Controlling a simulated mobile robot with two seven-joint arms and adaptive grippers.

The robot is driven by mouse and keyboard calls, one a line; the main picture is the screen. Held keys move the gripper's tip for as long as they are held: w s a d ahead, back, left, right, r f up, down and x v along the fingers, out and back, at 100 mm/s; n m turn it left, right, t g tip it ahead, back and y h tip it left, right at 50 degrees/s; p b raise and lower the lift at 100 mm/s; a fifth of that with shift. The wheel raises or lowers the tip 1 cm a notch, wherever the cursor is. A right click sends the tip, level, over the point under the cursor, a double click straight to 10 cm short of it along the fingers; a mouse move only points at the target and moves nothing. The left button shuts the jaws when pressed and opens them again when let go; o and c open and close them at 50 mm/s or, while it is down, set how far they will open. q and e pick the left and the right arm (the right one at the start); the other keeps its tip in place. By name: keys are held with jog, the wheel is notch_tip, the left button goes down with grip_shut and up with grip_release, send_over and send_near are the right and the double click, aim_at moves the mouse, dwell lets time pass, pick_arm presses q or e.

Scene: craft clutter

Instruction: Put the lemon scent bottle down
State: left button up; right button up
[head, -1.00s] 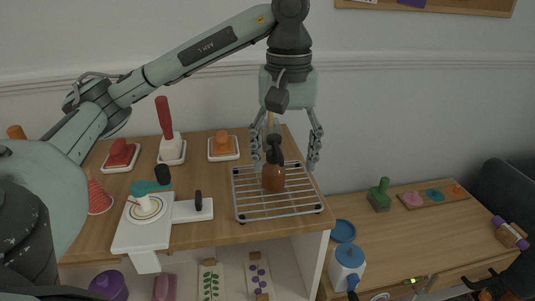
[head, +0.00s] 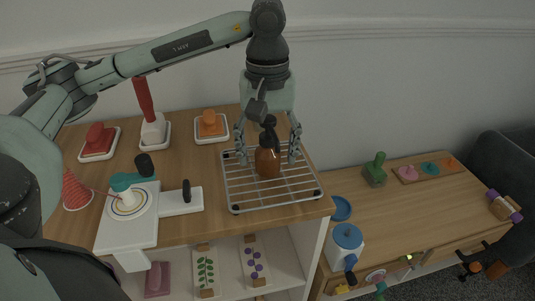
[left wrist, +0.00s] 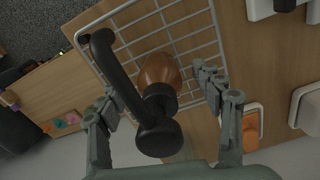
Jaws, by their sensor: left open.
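The lemon scent bottle (head: 267,161) is amber-brown with a black pump top. It stands upright on the wire rack (head: 287,198) on the wooden cabinet top. In the left wrist view the bottle (left wrist: 160,72) shows from above, its black pump (left wrist: 157,135) between the fingers. My left gripper (head: 268,158) comes from above, open, with its fingers on either side of the bottle and apart from it. The wire rack (left wrist: 199,25) also shows under the bottle there. My right gripper (head: 483,269) shows only in part at the lower right edge; its jaws are not clear.
A lower table on the right holds a blue-lidded jar (head: 346,247) and a green stamp (head: 375,170).

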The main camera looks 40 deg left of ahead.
pick_arm(q)
jog(key=shift+f, duration=0.6)
jog(key=c, duration=1.4)
jog(key=shift+c, duration=0.2)
jog(key=shift+r, duration=0.25)
